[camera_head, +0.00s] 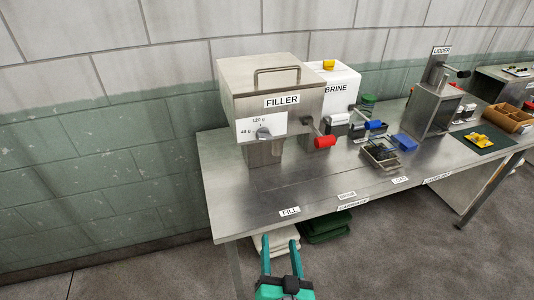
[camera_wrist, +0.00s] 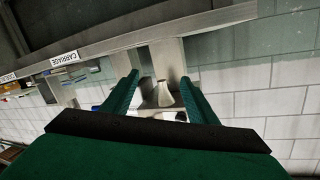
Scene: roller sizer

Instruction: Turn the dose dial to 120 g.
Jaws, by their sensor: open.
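The dose dial (camera_head: 263,133) is a grey knob on a white scale plate (camera_head: 258,126) on the front of the steel filler (camera_head: 265,92). The plate reads 40 g at the left and 120 g at the top. The dial's pointer looks turned to the left, toward 40 g, though it is small. My gripper (camera_head: 281,246) is open and empty, below the table's front edge, well below and in front of the dial. The wrist view shows both green fingers of my gripper (camera_wrist: 153,92) apart, under the table edge; I cannot make out the dial there.
The steel table (camera_head: 260,200) has a bare area in front of the filler. A red-handled crank (camera_head: 324,142) sticks out right of the dial. The white brine box (camera_head: 340,85), blue handle (camera_head: 375,125) and lidder (camera_head: 432,105) stand farther right.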

